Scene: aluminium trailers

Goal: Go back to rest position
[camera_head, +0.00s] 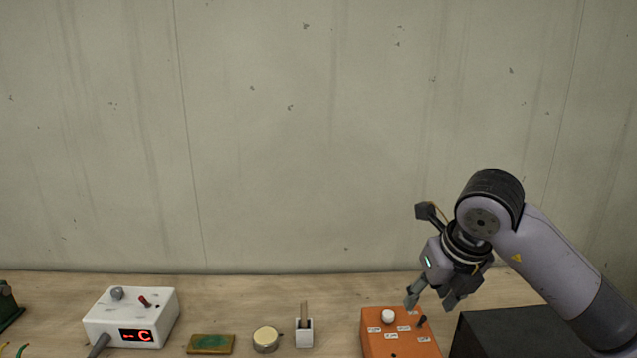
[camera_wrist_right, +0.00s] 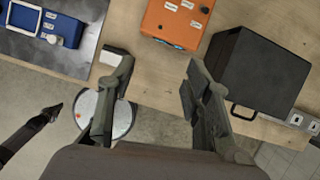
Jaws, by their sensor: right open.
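My right gripper (camera_head: 430,303) is open and empty, fingers pointing down, in front of the wall and above the orange box (camera_head: 385,342) at the right of the bench. In the right wrist view the two fingers of my right gripper (camera_wrist_right: 156,68) are spread apart with nothing between them. The orange box (camera_wrist_right: 172,22) shows beyond the fingertips at the top, apart from them. My left gripper does not show in the head view.
A black case (camera_head: 500,335) stands right of the orange box. A white box with a red display (camera_head: 150,305), a green-topped block (camera_head: 211,344), a round tin (camera_head: 265,338) and a small white holder (camera_head: 304,332) stand along the wooden bench (camera_head: 250,290). A concrete wall (camera_head: 300,130) rises behind.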

